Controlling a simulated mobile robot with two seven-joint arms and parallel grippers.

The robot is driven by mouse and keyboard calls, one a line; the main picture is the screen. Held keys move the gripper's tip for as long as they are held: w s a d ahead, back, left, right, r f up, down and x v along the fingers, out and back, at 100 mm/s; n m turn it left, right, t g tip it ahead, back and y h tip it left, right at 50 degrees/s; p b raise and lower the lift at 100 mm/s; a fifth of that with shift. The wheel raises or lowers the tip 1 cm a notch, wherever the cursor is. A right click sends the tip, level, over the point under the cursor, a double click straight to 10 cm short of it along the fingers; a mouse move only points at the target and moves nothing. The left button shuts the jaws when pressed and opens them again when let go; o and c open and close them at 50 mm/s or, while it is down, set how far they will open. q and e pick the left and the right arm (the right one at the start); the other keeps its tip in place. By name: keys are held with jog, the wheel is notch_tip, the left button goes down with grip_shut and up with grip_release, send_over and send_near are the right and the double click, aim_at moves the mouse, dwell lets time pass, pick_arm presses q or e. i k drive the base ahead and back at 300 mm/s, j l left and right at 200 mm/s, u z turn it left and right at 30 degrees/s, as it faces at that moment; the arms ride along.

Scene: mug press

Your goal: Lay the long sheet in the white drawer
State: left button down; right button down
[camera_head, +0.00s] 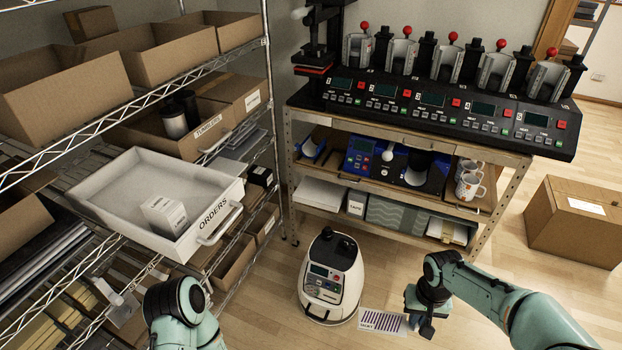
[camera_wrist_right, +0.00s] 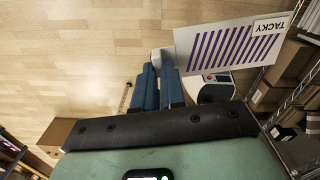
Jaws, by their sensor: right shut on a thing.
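The long sheet (camera_head: 383,321) is white with purple stripes and the word TACKY at one end. It also shows in the right wrist view (camera_wrist_right: 228,50), reaching out from the fingers. My right gripper (camera_head: 417,324) is shut on one end of it and holds it in front of the shelf bench; its blue fingers (camera_wrist_right: 160,88) show close together in the right wrist view. The white drawer (camera_head: 107,208), marked ORDERS, is pulled out from the wire rack at left, well away from the sheet. My left arm shows at the bottom left, but its gripper is out of view.
A small white labelled box (camera_head: 163,215) stands in the drawer. A white rounded machine (camera_head: 331,277) stands between the rack and my right gripper. The bench (camera_head: 400,145) carries a row of mug presses. A cardboard box (camera_head: 575,222) sits at right.

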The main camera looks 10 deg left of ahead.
aim_at(188, 192)
jog(key=u, duration=1.5)
